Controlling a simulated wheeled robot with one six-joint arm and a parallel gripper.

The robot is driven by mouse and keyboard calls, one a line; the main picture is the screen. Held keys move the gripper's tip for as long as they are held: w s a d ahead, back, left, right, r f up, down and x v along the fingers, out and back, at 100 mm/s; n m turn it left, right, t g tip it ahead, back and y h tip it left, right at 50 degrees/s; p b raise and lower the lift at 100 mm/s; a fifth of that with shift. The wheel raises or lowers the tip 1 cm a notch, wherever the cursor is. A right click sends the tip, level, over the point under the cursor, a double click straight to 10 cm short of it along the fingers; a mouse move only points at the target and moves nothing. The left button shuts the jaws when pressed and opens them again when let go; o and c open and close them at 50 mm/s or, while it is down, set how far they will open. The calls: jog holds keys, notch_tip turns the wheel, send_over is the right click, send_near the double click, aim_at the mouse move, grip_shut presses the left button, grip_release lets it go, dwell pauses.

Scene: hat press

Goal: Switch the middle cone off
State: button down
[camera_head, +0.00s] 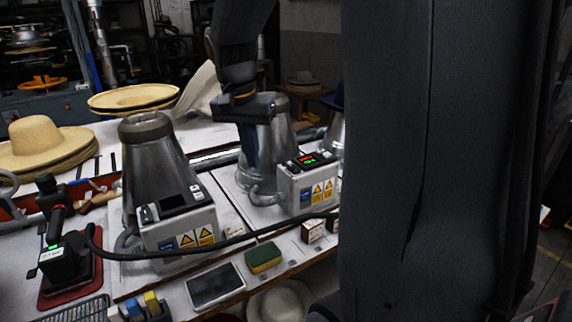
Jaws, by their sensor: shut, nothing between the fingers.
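The middle cone (281,140) is a metal cone on the white bench, partly hidden behind my gripper. Its white control box (309,187) stands at its front right and carries yellow warning labels. The small display (308,159) on top of that box is lit, with red and green showing. My gripper (251,163) points down in front of the middle cone, left of the control box and higher than its top. Its dark fingers are together and hold nothing. I cannot tell whether they touch the cone.
The left cone (155,165) has a similar box (180,226) with a dark display. A third cone (338,133) is mostly hidden by my dark arm. A black cable crosses before the boxes.

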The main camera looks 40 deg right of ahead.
jog(key=w+d+r+m+g+h+b, duration=0.1)
jog(key=w+d+r+m+b, duration=0.2)
jog(key=d+r+m, duration=0.5)
jog(key=shift+d+r+h, duration=0.25)
jog(key=shift+d+h, duration=0.15)
jog(key=shift+d, duration=0.6)
jog(key=p, duration=0.2)
send_near(293, 165)
jog(key=x, duration=0.5)
jog(key=shift+s, duration=0.1)
jog(key=shift+f, duration=0.55)
jog(key=shift+d, duration=0.1)
